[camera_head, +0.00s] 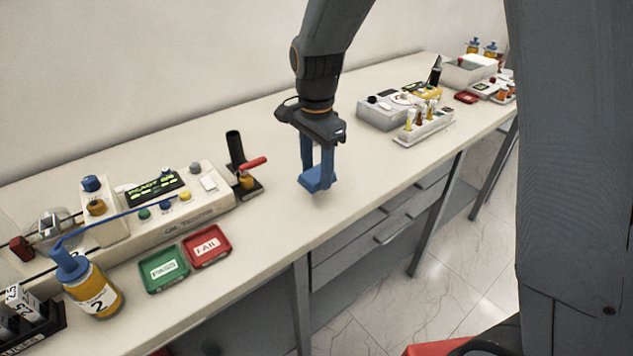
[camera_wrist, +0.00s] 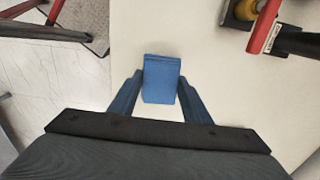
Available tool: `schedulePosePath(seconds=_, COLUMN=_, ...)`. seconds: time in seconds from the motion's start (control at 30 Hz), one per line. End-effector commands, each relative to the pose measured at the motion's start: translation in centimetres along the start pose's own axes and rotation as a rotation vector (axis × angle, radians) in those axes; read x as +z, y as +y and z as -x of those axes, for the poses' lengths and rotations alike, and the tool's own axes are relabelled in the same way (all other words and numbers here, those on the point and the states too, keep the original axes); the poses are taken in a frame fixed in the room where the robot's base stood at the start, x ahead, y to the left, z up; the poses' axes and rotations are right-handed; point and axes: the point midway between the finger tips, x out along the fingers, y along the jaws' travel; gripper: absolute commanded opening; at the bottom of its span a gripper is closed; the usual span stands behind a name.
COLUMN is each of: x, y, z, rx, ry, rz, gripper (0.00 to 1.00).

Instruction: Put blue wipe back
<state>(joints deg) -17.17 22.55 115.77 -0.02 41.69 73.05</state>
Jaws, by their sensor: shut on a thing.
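My gripper (camera_head: 318,170) points down over the bench near its front edge, with its two blue fingers shut on the blue wipe (camera_head: 315,181). The wipe is a small flat blue block. It appears held just above the bench top, though the exact gap is hard to tell. In the wrist view the wipe (camera_wrist: 161,79) sits between the fingertips of my gripper (camera_wrist: 160,95), with bare bench beyond it.
The bench (camera_head: 270,215) is clear around my gripper. Left are a black stand with a red lever (camera_head: 250,163), an oil tester (camera_head: 170,205), green PASS (camera_head: 163,269) and red FAIL (camera_head: 206,246) trays, and a bottle (camera_head: 90,290). Right is a vial rack (camera_head: 424,127).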

Motion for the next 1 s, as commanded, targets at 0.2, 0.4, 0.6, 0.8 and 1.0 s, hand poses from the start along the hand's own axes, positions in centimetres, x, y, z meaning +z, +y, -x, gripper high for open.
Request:
schedulePosePath(seconds=0.2, x=0.0, y=0.2, z=-2.9, rx=0.004, ry=-0.001, rz=-0.001, gripper=0.19)
schedulePosePath(seconds=0.4, x=-0.1, y=0.1, z=-4.2, rx=0.0, ry=0.0, rz=-0.001, gripper=0.19)
schedulePosePath(seconds=0.6, x=-0.1, y=0.1, z=-4.2, rx=0.0, ry=0.0, rz=-0.002, gripper=0.19)
schedulePosePath(seconds=0.8, x=-0.1, y=0.1, z=-4.5, rx=0.0, ry=0.0, rz=-0.002, gripper=0.54)
schedulePosePath(seconds=1.0, x=-0.1, y=0.1, z=-4.4, rx=0.0, ry=0.0, rz=-0.002, gripper=0.62)
